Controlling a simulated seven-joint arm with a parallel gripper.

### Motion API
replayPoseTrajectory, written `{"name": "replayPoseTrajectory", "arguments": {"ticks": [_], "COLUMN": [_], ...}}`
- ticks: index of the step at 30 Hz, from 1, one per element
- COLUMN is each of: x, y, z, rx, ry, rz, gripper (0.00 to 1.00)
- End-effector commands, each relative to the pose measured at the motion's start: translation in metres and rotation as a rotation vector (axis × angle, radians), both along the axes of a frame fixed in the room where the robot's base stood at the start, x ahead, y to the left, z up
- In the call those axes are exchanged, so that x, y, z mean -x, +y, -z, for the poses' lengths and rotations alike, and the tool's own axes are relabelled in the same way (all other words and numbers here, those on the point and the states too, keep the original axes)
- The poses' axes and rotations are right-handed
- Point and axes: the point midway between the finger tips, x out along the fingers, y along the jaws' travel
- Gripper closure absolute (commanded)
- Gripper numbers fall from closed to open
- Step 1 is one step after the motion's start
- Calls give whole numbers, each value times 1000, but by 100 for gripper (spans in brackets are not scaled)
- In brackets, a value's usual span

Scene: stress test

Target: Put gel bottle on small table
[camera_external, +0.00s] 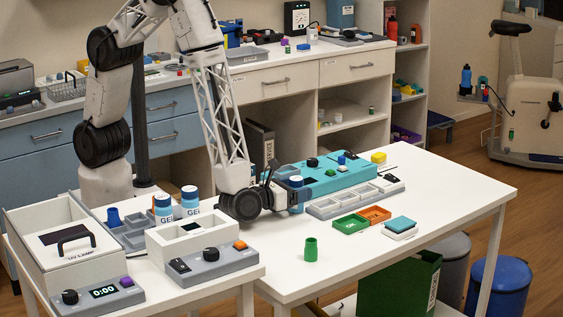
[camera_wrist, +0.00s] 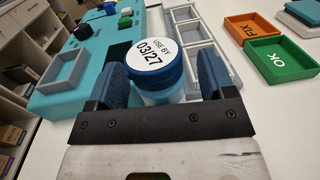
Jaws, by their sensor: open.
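A blue-capped bottle (camera_external: 296,192) stands on the larger white table (camera_external: 440,200), beside the teal device. In the wrist view its cap (camera_wrist: 155,58) has a white top reading "USE BY 03/27". My gripper (camera_wrist: 162,84) is open, with one blue finger pad on each side of this bottle. Two blue-and-white bottles marked GEL, a left one (camera_external: 163,210) and a right one (camera_external: 190,198), stand at the left by a grey rack. A smaller white table (camera_external: 225,282) is at the lower left.
The teal device (camera_external: 335,178) and a grey compartment tray (camera_external: 350,199) are close to my gripper. The larger table's right side is clear.

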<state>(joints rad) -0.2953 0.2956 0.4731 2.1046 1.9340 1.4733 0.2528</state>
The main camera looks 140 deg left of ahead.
Motion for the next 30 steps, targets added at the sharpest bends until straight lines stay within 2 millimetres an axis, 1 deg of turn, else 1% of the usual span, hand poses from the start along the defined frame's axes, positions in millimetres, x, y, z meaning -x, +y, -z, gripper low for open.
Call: {"name": "replayPoseTrajectory", "arguments": {"ticks": [9,10,21,22,30], "x": [0,0,0,0,0], "y": [0,0,0,0,0], "z": [0,0,0,0,-1], "rx": [0,0,0,0,0], "ry": [0,0,0,0,-1], "rz": [0,0,0,0,0], "gripper": [24,26,82,85,85]}}
